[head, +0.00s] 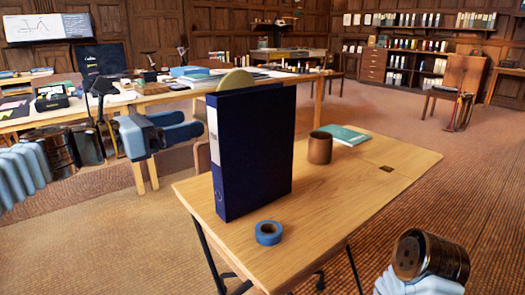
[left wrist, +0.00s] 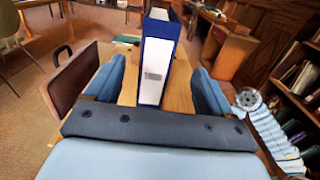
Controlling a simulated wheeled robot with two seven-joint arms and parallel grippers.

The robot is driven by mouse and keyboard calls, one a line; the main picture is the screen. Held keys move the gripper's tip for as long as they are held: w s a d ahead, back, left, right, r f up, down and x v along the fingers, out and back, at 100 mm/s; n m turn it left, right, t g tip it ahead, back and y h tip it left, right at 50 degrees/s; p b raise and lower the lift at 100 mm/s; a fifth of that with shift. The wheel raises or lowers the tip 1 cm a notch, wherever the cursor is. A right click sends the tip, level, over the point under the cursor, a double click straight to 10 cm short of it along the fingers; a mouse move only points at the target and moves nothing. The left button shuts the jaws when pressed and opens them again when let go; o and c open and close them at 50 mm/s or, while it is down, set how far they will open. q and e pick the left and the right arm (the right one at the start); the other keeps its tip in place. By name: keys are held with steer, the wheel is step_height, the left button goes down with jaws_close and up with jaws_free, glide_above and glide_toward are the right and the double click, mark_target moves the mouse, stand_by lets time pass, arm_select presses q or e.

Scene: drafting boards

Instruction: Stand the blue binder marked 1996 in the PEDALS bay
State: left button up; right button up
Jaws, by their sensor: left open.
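A dark blue binder (head: 252,150) stands upright on the near wooden table, with a pale label on its spine. In the left wrist view the binder (left wrist: 155,50) stands ahead with its white-labelled spine facing me; the marking is too small to read surely. My left gripper (head: 200,124) is open and empty, left of the binder and apart from it in the head view. In the left wrist view its fingers (left wrist: 157,68) lie either side of the spine's line of sight. My right gripper is out of view; only part of that arm shows. I cannot make out a PEDALS label.
The near table (head: 375,180) also holds a blue tape roll (head: 268,233), a brown cup (head: 320,148) and a teal book (head: 345,134). Shelves with binders (head: 405,70) stand at the back right. A long cluttered table is behind; carpet at right is open.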

mark_target(212, 117)
arm_select(q)
steer(key=p+x, duration=0.1)
steer(key=x, duration=0.6)
steer(key=shift+w+d, duration=0.1)
steer(key=shift+w, duration=0.05)
steer(key=p+x, duration=0.1)
steer(key=x, duration=0.4)
steer(key=shift+w+d+f, duration=0.1)
steer(key=shift+w, duration=0.05)
steer(key=shift+c, duration=0.2)
jaws_close()
